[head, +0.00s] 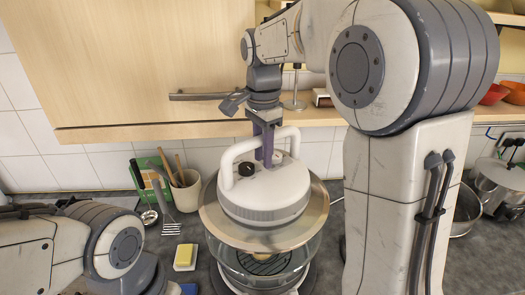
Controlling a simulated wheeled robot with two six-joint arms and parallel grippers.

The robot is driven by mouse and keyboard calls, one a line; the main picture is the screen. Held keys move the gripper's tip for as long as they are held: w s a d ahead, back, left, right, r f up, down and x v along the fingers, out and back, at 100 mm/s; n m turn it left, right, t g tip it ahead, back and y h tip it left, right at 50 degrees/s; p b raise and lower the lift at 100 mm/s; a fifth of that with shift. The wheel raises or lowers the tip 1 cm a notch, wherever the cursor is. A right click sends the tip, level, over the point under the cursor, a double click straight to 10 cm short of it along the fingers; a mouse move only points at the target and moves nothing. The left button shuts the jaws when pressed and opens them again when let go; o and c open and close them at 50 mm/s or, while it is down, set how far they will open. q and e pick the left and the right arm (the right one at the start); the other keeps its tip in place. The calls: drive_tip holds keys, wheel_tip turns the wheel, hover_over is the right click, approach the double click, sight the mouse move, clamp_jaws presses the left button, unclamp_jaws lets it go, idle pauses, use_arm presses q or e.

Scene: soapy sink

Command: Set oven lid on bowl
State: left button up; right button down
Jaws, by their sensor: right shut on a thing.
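The oven lid (265,192) is white and domed, with a wide metal rim, a black knob and a white loop handle. My right gripper (265,150) is shut on the lid's handle from above. The glass bowl (262,265) is directly below the lid, with a dark rack inside. The lid's rim covers most of the bowl's opening, and I cannot tell whether the two touch. My left arm comes in at the lower left, and its gripper is out of view.
Left of the bowl are a yellow sponge (184,256), a spatula (165,205) and a utensil pot (186,190). A steel pot (498,188) stands at the right. A wooden cabinet (130,60) with a bar handle hangs behind. My right arm blocks the view right of the bowl.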

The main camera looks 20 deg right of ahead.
sight(263, 169)
drive_tip(key=shift+f+b, duration=2)
drive_tip(key=shift+f, duration=0.8)
drive_tip(key=shift+p, duration=0.5)
drive_tip(key=shift+f+b, duration=1.5)
drive_tip(key=shift+f, duration=0.7)
drive_tip(key=c, duration=0.6)
unclamp_jaws()
drive_tip(key=shift+o, duration=0.3)
drive_tip(key=shift+s+f, duration=0.1)
drive_tip(key=shift+f, duration=0.1)
wheel_tip(263, 169, up, 11)
drive_tip(key=shift+f+b, duration=0.1)
drive_tip(key=shift+b, duration=0.45)
